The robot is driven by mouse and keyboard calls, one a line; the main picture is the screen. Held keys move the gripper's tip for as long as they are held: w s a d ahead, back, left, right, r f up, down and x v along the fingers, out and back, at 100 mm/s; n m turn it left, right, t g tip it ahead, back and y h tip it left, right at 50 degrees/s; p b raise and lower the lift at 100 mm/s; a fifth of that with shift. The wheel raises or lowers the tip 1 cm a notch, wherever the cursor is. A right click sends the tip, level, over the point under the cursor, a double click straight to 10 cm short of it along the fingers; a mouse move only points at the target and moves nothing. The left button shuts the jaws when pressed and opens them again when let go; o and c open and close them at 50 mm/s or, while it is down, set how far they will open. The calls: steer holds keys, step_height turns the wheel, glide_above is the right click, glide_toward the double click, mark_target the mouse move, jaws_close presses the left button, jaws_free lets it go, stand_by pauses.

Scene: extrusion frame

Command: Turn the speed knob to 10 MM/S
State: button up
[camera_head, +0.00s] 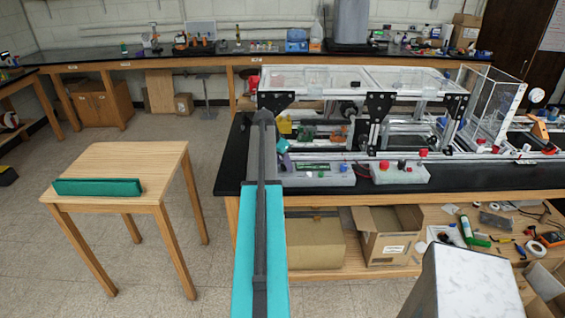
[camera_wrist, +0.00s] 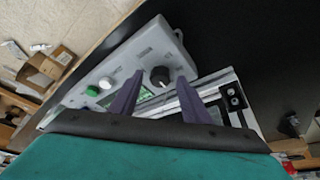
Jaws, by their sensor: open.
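The black speed knob (camera_wrist: 160,76) stands on a grey control box (camera_wrist: 115,68) in the wrist view. My gripper (camera_wrist: 161,82) is open, its two purple fingers pointing toward the knob, one on each side of it in the picture. I cannot tell whether they touch it or how high they are above it. The printed scale is too small to read. In the head view the control box (camera_head: 318,181) lies at the bench's front edge, with my gripper (camera_head: 284,152) at its left end; the knob cannot be made out there.
A green button (camera_wrist: 92,91) and a white button (camera_wrist: 105,83) sit on the same box. A second box with red knobs (camera_head: 398,174) stands to its right. The extrusion frame (camera_head: 362,90) rises behind. A wooden table (camera_head: 130,165) stands left, with open floor between.

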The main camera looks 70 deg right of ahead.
steer(key=c, duration=1)
steer(key=shift+c, duration=0.2)
